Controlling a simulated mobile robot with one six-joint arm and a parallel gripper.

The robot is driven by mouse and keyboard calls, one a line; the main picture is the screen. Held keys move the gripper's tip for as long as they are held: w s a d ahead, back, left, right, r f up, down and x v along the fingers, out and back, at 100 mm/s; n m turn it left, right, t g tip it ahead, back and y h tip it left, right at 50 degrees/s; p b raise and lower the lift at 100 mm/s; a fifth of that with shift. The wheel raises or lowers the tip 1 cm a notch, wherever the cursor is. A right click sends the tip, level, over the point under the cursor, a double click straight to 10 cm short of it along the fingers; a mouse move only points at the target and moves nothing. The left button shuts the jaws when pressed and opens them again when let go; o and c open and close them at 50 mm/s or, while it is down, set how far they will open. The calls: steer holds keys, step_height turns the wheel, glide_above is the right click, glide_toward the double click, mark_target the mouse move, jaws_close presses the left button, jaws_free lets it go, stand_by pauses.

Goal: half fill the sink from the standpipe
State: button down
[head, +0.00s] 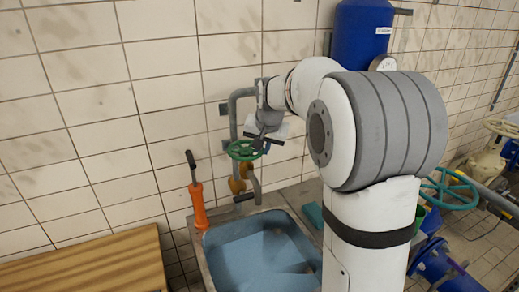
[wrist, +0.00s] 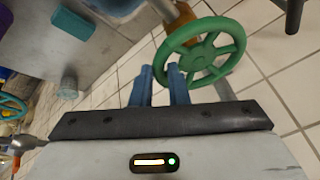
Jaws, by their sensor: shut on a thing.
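The standpipe (head: 235,108) is a grey pipe on the tiled wall with a green handwheel (head: 241,150) and a brass valve body (head: 238,184) below it. My gripper (head: 262,142) is at the right side of this handwheel. In the wrist view, my gripper (wrist: 162,88) is shut on the near rim of the green handwheel (wrist: 205,48), which is partly hidden by the fingers. The sink (head: 207,262) is a basin below the spout (head: 243,198). Its inside looks blue; I cannot tell the water level. No stream is visible at the spout.
An orange tool (head: 198,205) with a dark handle stands at the sink's left corner. A wooden bench (head: 90,268) is at lower left. A teal block (head: 313,214) lies on the sink's right edge. Another green handwheel (head: 449,188) and blue pipework (head: 436,268) are at right.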

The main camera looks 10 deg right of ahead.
steer(key=shift+w+d+f+n+y+b, duration=0.1)
steer(key=shift+w+d+n+y+b, duration=0.25)
steer(key=shift+n, duration=0.55)
steer(key=shift+w+d+n+y+b, duration=0.15)
steer(key=shift+w+n+y, duration=0.3)
steer(key=shift+n, duration=0.45)
steer(key=c, duration=1.4)
jaws_free()
steer(key=shift+c, duration=0.2)
steer(key=b+v, duration=0.1)
steer(key=v, duration=0.7)
steer(key=shift+w, duration=0.15)
